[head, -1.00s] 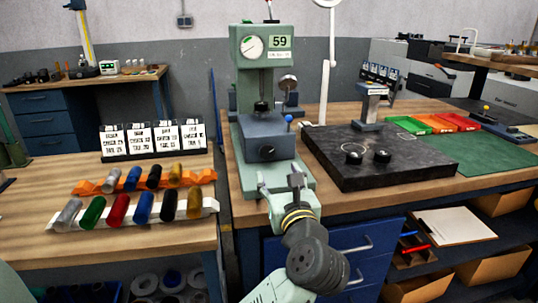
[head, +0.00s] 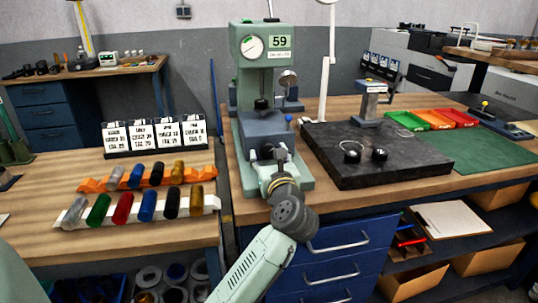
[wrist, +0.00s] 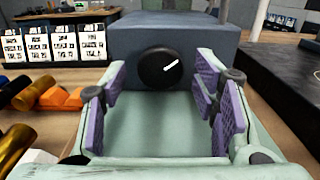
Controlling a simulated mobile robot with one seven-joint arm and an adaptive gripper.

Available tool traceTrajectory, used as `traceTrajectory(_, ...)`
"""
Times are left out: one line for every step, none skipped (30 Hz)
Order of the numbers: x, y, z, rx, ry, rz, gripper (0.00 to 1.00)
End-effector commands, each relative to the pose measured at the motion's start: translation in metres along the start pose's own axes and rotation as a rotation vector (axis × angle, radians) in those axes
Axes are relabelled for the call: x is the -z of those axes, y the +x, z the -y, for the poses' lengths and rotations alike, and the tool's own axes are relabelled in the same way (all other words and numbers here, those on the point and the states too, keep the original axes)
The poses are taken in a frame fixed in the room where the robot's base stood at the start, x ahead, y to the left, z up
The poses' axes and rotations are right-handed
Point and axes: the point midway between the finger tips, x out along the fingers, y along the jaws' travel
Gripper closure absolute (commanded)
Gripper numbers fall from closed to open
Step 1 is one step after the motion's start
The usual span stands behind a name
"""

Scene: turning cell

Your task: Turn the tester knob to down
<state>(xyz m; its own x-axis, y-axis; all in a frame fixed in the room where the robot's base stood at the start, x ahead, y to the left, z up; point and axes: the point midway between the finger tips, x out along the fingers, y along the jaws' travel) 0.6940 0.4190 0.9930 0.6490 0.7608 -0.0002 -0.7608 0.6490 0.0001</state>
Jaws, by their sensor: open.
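The tester (head: 262,60) is a pale green machine with a dial, a display reading 59 and a dark grey base block. The tester knob (wrist: 158,67) is round and black, on the front face of that block. Its white pointer line points to the right and slightly up in the wrist view. My gripper (wrist: 161,85) is open, with a purple-padded finger on each side of the knob's front. The fingers appear short of the knob, and nothing is between them. In the head view my gripper (head: 268,165) is in front of the block and hides much of the knob.
A dark stone slab (head: 405,160) with two black knobs stands right of the tester. Coloured cylinders (head: 147,207) lie in racks on the left bench, before a row of white cards (head: 155,134). A blue ball-topped lever (head: 289,118) rises beside the tester block.

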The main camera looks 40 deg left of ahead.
Motion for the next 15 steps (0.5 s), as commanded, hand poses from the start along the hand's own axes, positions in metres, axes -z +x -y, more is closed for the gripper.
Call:
traceTrajectory(0.0000,-0.0001,0.0001,0.000,0.000,0.000,0.45)
traceTrajectory(0.0000,-0.0002,0.0001,0.000,0.000,0.000,0.45)
traceTrajectory(-0.0001,-0.0002,0.0001,0.000,0.000,0.000,0.46)
traceTrajectory(-0.0001,-0.0003,0.0001,0.000,0.000,0.000,0.48)
traceTrajectory(-0.0001,-0.0003,0.0001,0.000,0.000,0.000,0.50)
traceTrajectory(-0.0001,-0.0003,0.0001,0.000,0.000,0.000,0.53)
traceTrajectory(-0.0001,-0.0004,0.0001,0.000,0.000,0.000,0.55)
traceTrajectory(-0.0001,-0.0004,0.0001,0.000,0.000,0.000,0.57)
traceTrajectory(-0.0001,-0.0004,0.0001,0.000,0.000,0.000,0.59)
traceTrajectory(-0.0002,-0.0004,0.0001,0.000,0.000,0.000,0.61)
traceTrajectory(-0.0002,-0.0004,0.0001,0.000,0.000,0.000,0.63)
traceTrajectory(-0.0002,-0.0004,0.0001,0.000,0.000,0.000,0.66)
traceTrajectory(-0.0002,-0.0004,0.0001,0.000,0.000,0.000,0.68)
traceTrajectory(-0.0001,-0.0005,0.0001,0.000,0.000,0.000,0.70)
traceTrajectory(-0.0002,-0.0005,0.0002,0.000,0.000,0.000,0.73)
